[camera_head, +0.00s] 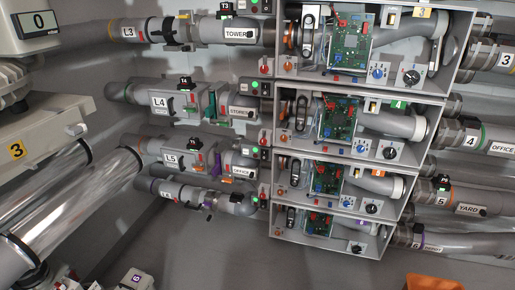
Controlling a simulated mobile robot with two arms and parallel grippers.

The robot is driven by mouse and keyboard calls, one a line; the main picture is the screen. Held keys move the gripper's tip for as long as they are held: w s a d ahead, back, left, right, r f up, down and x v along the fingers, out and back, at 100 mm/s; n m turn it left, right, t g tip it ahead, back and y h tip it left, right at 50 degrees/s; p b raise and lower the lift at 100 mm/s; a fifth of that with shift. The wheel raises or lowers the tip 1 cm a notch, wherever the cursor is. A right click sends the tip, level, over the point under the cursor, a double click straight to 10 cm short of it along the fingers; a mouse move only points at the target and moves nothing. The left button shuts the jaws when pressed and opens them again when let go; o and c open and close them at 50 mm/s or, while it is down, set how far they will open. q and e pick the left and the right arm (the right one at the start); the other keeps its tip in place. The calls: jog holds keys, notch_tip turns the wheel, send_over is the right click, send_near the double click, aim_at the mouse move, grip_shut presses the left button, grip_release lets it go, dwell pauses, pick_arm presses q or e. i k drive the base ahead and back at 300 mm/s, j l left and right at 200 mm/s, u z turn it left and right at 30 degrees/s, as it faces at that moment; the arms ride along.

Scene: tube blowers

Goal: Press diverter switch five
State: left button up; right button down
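The tube marked L5 (172,158) runs into the third row from the top, at left centre. A tag (194,143) stands on it, its text too small to read surely. A small switch box (258,153) with a green button sits at the right end of this row. The third open housing (340,190) holds a black oval rocker (295,172), a green circuit board (328,178) and a blue knob (353,204). I cannot tell which control is diverter switch five. Neither gripper is in view.
Similar housings stand above and below, the top one (350,40) largest in view. A pipe marked YARD (468,208) leaves at right. An orange object (433,283) shows at the bottom right. The grey floor (240,265) below is mostly bare.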

aim_at(264, 156)
jog(key=i+l+u, duration=0.1)
jog(key=i, duration=0.35)
jog(key=i+l+u, duration=0.15)
jog(key=i, duration=0.35)
jog(key=i+l+u, duration=0.1)
jog(key=i+l, duration=0.15)
jog(key=i, duration=0.2)
jog(key=i+l+u, duration=0.15)
jog(key=i, duration=0.3)
jog(key=l, duration=0.1)
